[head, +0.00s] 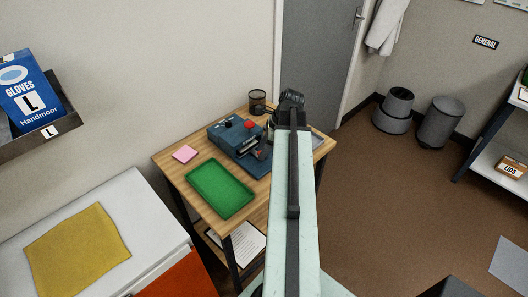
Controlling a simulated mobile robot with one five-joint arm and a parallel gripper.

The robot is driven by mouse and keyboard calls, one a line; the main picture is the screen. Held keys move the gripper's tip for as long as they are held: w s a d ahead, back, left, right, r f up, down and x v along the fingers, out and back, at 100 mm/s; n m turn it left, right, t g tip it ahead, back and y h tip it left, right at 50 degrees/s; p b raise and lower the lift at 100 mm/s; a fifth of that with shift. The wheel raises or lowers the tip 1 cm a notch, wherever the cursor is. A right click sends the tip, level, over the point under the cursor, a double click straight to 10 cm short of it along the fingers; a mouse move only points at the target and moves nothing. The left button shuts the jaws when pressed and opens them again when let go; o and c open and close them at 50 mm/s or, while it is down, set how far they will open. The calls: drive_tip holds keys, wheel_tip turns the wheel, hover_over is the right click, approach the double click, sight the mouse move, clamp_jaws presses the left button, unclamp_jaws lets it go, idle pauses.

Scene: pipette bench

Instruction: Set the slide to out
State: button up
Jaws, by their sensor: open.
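A blue bench device (232,136) stands on the wooden table (178,166). It has a red knob or button and a dark one on top, and a lower bed reaching toward the front right. The slide cannot be told apart at this size, nor can its setting. My arm reaches over the table's right side and covers part of the device's right end. My gripper (264,148) shows only in part, left of the arm, close to the device's right side. It is open, with nothing seen in it. I cannot tell whether it touches the device.
A green tray (221,209) lies in front of the device, with a pink note pad (185,154) to the left. A dark mesh cup (257,98) stands behind. A white cabinet with a yellow cloth (78,250) is at left. Floor at right is mostly clear.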

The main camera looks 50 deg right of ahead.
clamp_jaws()
idle(1.3)
